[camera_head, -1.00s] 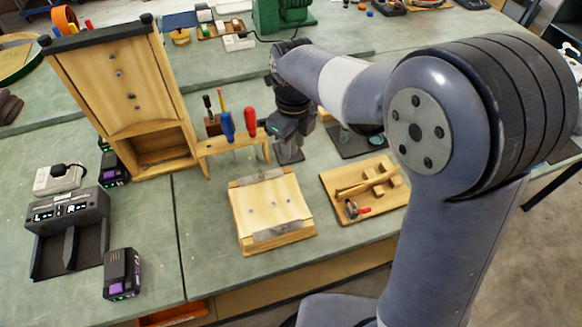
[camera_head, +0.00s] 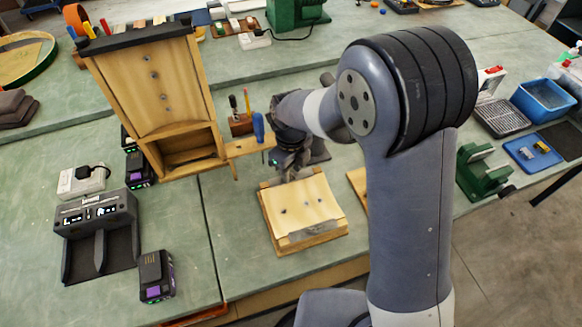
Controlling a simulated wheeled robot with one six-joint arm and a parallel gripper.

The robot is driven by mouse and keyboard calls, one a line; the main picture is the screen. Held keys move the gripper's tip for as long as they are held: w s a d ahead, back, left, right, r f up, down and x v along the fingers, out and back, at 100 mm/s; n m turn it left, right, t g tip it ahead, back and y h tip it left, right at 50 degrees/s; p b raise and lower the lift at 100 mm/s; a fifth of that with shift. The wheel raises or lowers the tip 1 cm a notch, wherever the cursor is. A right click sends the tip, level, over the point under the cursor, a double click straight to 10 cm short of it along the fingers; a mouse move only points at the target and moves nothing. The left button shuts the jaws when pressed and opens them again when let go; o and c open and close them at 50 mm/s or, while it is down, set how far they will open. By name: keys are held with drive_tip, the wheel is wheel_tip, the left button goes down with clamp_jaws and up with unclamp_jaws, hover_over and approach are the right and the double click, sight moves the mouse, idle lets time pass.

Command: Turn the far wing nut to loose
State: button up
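A low wooden block (camera_head: 300,205) sits on the bench at the middle, with a few small dark fittings on its top and a metal strip (camera_head: 316,230) along its near edge. A tall leaning wooden board (camera_head: 150,75) at the left carries a row of small metal fittings (camera_head: 150,75). All are too small for me to tell which is the far wing nut or how it is turned. My gripper (camera_head: 291,169) points down at the block's far edge and hides part of it. Its fingers are too small and dark to show a gap or contact.
A wooden rack with a blue-handled tool (camera_head: 258,127) stands just behind my gripper. A charger (camera_head: 97,216) and a battery (camera_head: 156,276) lie at the left. My arm hides most of a wooden tray (camera_head: 357,184). Green bench (camera_head: 235,245) is clear left of the block.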

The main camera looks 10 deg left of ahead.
drive_tip(key=shift+c, duration=0.2)
clamp_jaws()
idle(0.3)
